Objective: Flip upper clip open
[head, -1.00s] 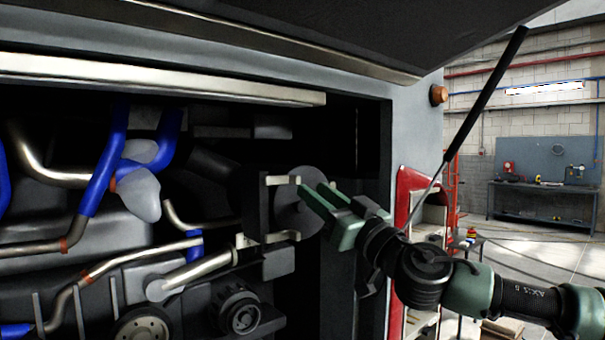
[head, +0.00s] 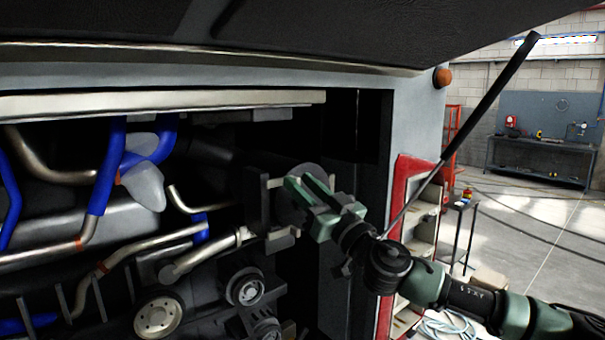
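In the head view, a dark round unit (head: 318,172) sits in a dark bracket at the right of the open engine bay. A short pale metal tab at the bracket's top, which looks like the upper clip (head: 274,183), lies close to the left of my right gripper (head: 300,184). A similar lower tab (head: 283,233) sits below it. My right gripper's green fingers look slightly apart, with nothing visible between them. They overlap the round unit in the picture; I cannot tell whether they touch it or the tab. My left gripper is not in view.
The raised dark hatch (head: 300,30) hangs overhead, with its gas strut (head: 470,125) slanting down behind my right arm. Pipes and blue hoses (head: 105,175) fill the bay's left, with pulleys (head: 245,288) below.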

